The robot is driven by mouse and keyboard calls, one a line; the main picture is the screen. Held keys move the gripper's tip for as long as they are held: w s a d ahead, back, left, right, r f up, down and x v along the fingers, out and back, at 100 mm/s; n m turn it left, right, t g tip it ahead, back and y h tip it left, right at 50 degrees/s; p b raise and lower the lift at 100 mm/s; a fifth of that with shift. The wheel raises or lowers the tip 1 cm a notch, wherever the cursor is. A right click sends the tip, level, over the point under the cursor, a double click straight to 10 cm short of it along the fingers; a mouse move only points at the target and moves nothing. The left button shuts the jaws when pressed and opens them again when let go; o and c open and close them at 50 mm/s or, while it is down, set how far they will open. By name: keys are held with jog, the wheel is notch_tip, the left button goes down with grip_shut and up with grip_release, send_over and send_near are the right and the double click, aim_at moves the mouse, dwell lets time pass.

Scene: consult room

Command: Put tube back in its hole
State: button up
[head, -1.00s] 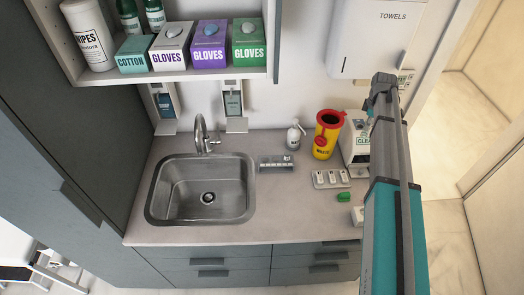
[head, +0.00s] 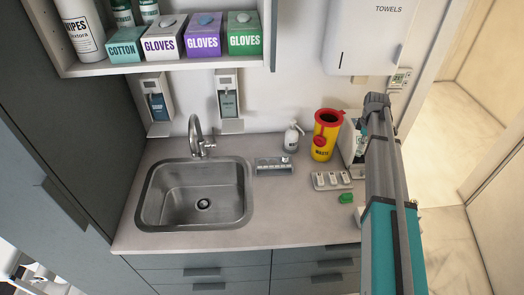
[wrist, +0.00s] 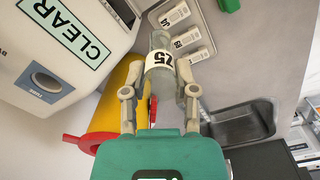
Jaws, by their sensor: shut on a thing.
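In the head view my arm hides the gripper and the tube.
A light tray (head: 331,181) with several labelled pieces lies near a green object (head: 346,198). A yellow and red waste bin (head: 325,136) and a white pump bottle (head: 291,138) stand behind. A white CLEAR machine (wrist: 60,45) is close by. The sink (head: 196,193) is at left.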

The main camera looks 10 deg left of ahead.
aim_at(360, 151)
jog(key=shift+f+b, duration=2.05)
jog(key=shift+f, duration=0.55)
